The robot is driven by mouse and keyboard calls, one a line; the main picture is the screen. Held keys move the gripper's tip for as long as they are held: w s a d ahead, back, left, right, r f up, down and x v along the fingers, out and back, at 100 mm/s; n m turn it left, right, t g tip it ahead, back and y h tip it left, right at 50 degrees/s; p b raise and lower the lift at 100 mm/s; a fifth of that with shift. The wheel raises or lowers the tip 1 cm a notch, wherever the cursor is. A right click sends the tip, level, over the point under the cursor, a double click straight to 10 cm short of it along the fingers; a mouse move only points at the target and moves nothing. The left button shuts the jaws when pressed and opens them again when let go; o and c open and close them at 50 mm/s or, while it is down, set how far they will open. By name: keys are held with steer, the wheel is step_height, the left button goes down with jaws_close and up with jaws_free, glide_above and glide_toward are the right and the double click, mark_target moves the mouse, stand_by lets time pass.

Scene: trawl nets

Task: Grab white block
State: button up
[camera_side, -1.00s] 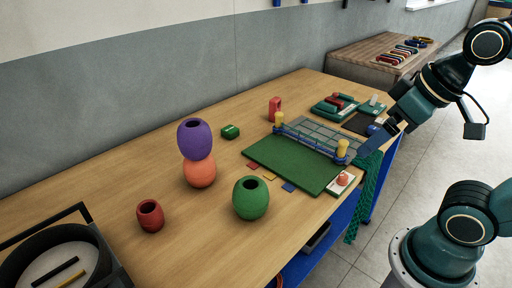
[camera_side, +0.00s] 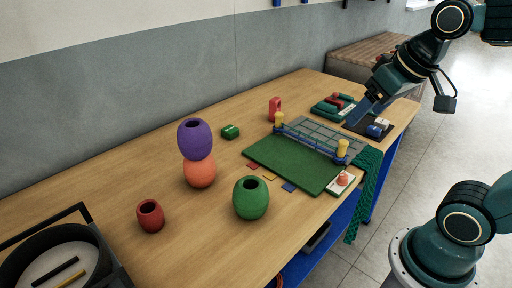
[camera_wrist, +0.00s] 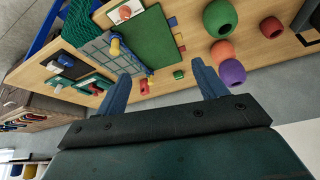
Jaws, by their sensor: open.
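My gripper (camera_side: 357,120) is open and empty, raised over the far right of the table in the side view. In the wrist view its two blue fingers stand wide apart (camera_wrist: 160,71), with nothing between them. A small white piece (camera_side: 382,121) shows beside a blue part on the dark mat (camera_side: 355,127), right of the fingers. Whether it is a separate block is too small to tell. A green tray (camera_side: 322,110) with a red piece lies behind the fingers. The second green tray beside it is partly hidden by my gripper.
A green board (camera_side: 290,165) and a grey net panel with yellow posts (camera_side: 342,148) fill the table's middle right. A purple pot (camera_side: 195,140) stands on an orange one (camera_side: 200,174), with a green pot (camera_side: 250,198) nearby. The left back table is clear.

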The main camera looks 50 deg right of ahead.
steer(key=w+d+f+m+g+h, duration=0.1)
steer(key=w+d+m, duration=0.4)
steer(key=d, duration=0.5)
steer(key=w+d+m+g+h, duration=0.1)
steer(key=w+d+m+h, duration=0.15)
steer(key=w+d, duration=0.55)
steer(key=s+d+f+m+g, duration=0.1)
steer(key=d+f+m, duration=0.3)
steer(key=d, duration=0.8)
steer(key=s+d+f+m+g, duration=0.2)
steer(key=d+f+m, duration=0.2)
steer(key=d+f, duration=0.4)
steer(key=d, duration=0.5)
steer(key=shift+s, duration=0.35)
glide_above(382, 121)
steer(key=a, duration=0.2)
steer(key=shift+a+f, duration=0.1)
steer(key=shift+f, duration=3.8)
steer(key=shift+x, duration=2.6)
